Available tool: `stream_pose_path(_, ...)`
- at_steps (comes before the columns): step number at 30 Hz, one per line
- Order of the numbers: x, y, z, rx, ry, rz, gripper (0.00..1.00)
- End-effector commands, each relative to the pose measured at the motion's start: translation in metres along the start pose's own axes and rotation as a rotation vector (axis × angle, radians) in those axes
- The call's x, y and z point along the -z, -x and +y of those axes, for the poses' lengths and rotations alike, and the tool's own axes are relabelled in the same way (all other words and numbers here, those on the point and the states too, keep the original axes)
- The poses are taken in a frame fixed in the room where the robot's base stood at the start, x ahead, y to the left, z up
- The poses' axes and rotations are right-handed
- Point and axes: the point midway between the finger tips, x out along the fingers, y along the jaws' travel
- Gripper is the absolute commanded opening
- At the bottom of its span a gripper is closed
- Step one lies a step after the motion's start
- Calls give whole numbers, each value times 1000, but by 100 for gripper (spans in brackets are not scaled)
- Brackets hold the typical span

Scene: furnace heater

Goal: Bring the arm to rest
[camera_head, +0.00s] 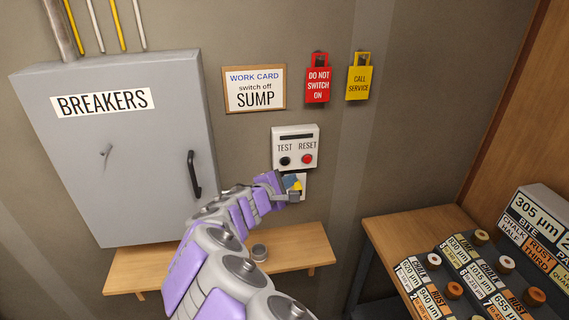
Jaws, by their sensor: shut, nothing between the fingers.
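My arm, purple and grey, reaches up from the bottom of the head view to the wall. My gripper (292,191) is shut and empty. Whether the gripper touches the box cannot be told.
A grey BREAKERS cabinet (125,170) with a black handle is left of the arm. A wooden bench (410,228) with labelled blocks stands right. A work card (255,89) and tags (318,84) hang above.

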Motion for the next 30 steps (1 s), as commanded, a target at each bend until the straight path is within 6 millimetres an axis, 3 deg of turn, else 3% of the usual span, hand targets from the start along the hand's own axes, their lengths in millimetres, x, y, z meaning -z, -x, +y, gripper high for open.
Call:
stream_pose_path(4,-14,-3,-1,16,-21,-21,0)
stream_pose_path(7,-50,-10,-7,65,-81,-77,0)
stream_pose_path(11,-130,-17,-27,178,-225,-197,0)
stream_pose_path(15,-218,-6,-70,344,-415,-338,0)
stream_pose_path(18,-268,14,-110,477,-557,-425,0)
stream_pose_path(22,-310,53,-162,657,-732,-509,0)
stream_pose_path(26,-328,101,-211,847,-891,-563,0)
stream_pose_path(30,-326,160,-255,1059,-1040,-580,0)
